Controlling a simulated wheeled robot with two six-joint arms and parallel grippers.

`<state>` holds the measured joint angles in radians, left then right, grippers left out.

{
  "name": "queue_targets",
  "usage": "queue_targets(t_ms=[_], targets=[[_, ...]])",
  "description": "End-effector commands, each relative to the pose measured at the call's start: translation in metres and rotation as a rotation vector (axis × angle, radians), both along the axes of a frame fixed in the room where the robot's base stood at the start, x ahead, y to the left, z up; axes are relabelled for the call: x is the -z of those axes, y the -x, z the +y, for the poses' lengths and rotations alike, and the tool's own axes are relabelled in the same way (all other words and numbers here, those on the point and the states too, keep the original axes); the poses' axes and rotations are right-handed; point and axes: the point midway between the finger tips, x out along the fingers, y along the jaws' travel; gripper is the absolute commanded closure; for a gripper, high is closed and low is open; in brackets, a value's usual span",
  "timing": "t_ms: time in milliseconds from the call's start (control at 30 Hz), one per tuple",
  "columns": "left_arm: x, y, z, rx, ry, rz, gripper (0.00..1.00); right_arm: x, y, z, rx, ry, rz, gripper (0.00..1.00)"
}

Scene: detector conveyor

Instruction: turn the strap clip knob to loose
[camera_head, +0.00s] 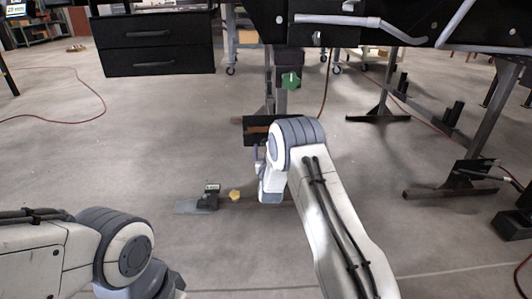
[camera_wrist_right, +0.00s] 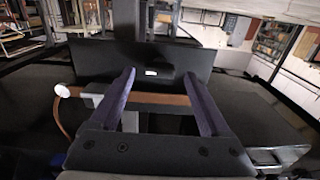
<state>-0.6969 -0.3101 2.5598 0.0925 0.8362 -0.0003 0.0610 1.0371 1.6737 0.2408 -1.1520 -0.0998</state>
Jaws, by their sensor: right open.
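No part is clearly marked as the strap clip knob. A small yellow knob (camera_head: 235,195) sits low near the floor beside a dark block with a small label (camera_head: 211,189). A green knob (camera_head: 290,81) is higher up, under the conveyor (camera_head: 390,22). My right gripper (camera_wrist_right: 160,82) is open and empty in the right wrist view, its two fingers apart in front of a brown strap or bar (camera_wrist_right: 160,98) and a black panel (camera_wrist_right: 95,58). A white round part (camera_wrist_right: 61,91) is left of the fingers. In the head view my right arm hides its fingertips. My left gripper's fingers are out of view.
A black drawer unit (camera_head: 152,40) hangs at the upper left. Metal stand legs (camera_head: 388,82) and a floor foot (camera_head: 450,190) are on the right. Red cables lie on the floor. The grey floor (camera_head: 150,125) at the left is clear.

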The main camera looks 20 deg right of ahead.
Motion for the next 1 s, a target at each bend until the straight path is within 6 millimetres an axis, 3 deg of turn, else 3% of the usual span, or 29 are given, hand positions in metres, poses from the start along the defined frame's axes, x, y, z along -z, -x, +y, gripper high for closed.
queue_targets(t_ms=[200,533,733,767,1000], targets=[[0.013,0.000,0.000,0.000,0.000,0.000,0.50,0.001,-0.021,-0.006,0.000,-0.001,-0.001,0.19],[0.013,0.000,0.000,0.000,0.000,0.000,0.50,0.000,-0.024,-0.007,0.000,0.000,0.001,0.19],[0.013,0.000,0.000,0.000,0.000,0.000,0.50,0.000,-0.023,-0.006,-0.001,0.000,0.001,0.96],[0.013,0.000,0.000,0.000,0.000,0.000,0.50,0.000,-0.023,-0.006,-0.001,0.000,0.001,1.00],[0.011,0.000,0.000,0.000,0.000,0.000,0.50,-0.001,-0.023,-0.006,-0.001,0.019,0.006,1.00]])
